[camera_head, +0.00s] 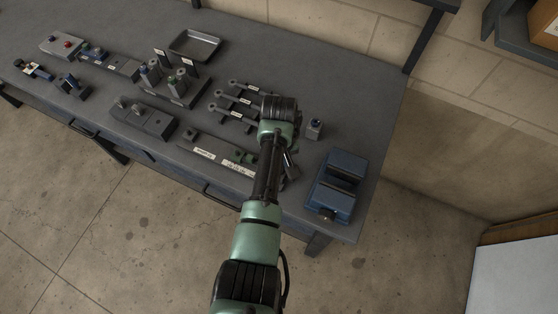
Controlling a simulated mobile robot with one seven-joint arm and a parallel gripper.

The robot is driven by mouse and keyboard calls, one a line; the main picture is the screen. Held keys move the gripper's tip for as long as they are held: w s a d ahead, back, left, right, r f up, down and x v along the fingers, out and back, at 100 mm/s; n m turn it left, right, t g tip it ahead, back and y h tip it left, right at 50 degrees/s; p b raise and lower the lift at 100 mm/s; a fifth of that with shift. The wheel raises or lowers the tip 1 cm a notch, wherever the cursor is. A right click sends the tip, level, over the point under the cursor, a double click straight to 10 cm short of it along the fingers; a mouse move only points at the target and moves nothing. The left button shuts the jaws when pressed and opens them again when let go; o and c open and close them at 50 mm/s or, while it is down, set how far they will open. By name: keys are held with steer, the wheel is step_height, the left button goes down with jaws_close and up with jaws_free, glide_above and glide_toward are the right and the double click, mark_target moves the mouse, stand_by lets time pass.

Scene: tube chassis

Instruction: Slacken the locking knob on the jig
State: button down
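My arm reaches over the right half of the grey bench, bending at a dark round joint (280,106). My gripper (291,166) shows only as a small dark piece beside the forearm, low near the bench; its fingers are too hidden to tell if they are open or shut. A dark block with two round knobs (143,118) sits further left. I cannot tell which of these fixtures is the jig, and no locking knob is clear.
A blue vise (338,182) stands at the right front of the bench (372,110). A small grey block (315,128) is right of my arm. Labelled bars (228,110), a labelled stand (181,92), a metal tray (195,45) and several small fixtures fill the left and back.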

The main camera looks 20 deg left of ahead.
steer(key=shift+n+p, duration=0.4)
steer(key=shift+n, duration=1.5)
steer(key=c, duration=0.6)
jaws_free()
steer(key=shift+r, duration=0.1)
step_height(320, 180, up, 13)
steer(key=shift+f+b, duration=0.15)
steer(key=shift+b, duration=0.45)
